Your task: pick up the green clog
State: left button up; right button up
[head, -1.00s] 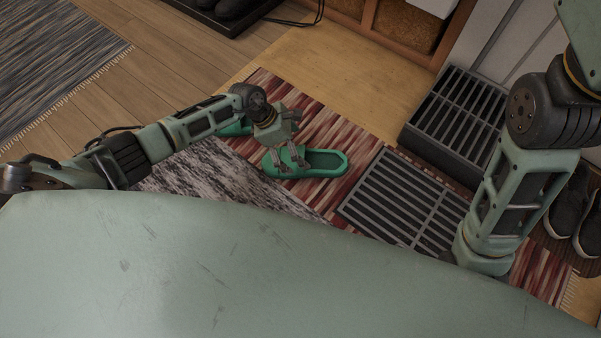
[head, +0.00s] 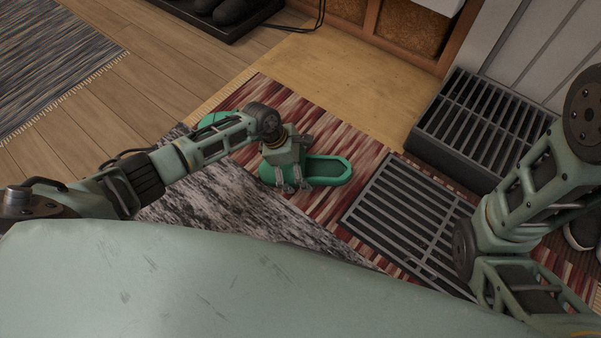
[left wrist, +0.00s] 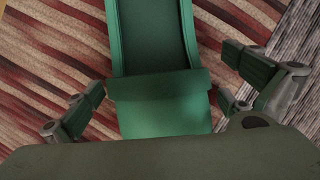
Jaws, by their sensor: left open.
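A green clog (head: 325,171) lies on the red striped rug, partly hidden in the head view by my left gripper. My left gripper (head: 293,188) is open above the clog's closed toe end. In the left wrist view the green clog (left wrist: 158,100) lies between the spread fingers of the left gripper (left wrist: 145,118), with its open heel part toward the top. A gap shows between the clog and the fingers. A second green clog (head: 214,119) lies further left, partly hidden behind my left arm. My right arm is at the right, but its gripper is out of view.
A striped red rug (head: 290,100) and a grey mottled rug (head: 215,205) cover the floor. A dark metal grate (head: 410,218) lies right of the clog, with a raised slatted rack (head: 480,125) behind it. Dark shoes (head: 583,232) stand at the far right. Bare floor lies behind.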

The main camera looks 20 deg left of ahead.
pick_arm(q)
jog(key=c, duration=1.3)
jog(key=shift+c, duration=0.3)
jog(key=shift+r, duration=0.1)
